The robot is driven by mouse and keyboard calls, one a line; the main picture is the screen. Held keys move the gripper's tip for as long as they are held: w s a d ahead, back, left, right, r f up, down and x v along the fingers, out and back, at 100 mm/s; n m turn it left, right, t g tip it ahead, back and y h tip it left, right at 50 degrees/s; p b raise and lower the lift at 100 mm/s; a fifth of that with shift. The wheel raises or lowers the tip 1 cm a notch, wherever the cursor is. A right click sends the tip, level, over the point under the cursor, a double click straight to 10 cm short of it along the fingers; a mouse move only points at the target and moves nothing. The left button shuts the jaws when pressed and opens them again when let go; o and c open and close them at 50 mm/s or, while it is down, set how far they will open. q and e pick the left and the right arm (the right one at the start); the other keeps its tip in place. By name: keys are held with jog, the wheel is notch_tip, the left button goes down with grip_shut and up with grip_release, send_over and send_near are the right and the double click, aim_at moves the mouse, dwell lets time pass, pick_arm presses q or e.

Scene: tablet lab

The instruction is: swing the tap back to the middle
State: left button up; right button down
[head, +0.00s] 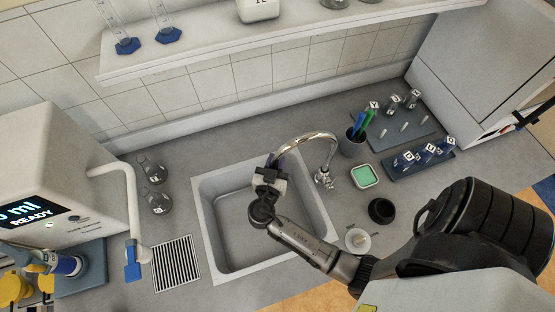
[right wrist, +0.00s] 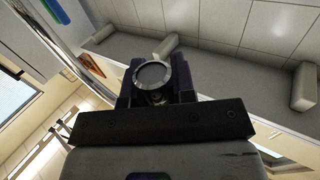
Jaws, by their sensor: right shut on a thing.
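The chrome tap (head: 310,137) stands at the right side of the sink (head: 209,225). Its arched spout reaches left, over the back part of the basin. My right gripper (head: 268,178) is shut on the spout's end, above the basin, and hides that end in the head view. In the right wrist view the round tap outlet (right wrist: 152,75) sits between the dark fingers of my right gripper (right wrist: 155,90). My left gripper is not in view.
Right of the tap are a pen cup (head: 352,146), a green-filled dish (head: 365,176), a black round holder (head: 381,211) and a white round dish (head: 358,241). Left of the sink are a striped drain grate (head: 177,264), flasks (head: 156,199) and a dispenser (head: 50,150). A shelf (head: 230,47) hangs behind.

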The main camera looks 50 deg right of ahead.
jog(key=c, duration=0.9)
grip_release()
jog(key=shift+c, duration=0.2)
jog(key=shift+a, duration=0.1)
jog(key=b+v, duration=0.3)
jog(key=v, duration=0.4)
jog(key=shift+s+a, duration=0.1)
jog(key=shift+s, duration=0.05)
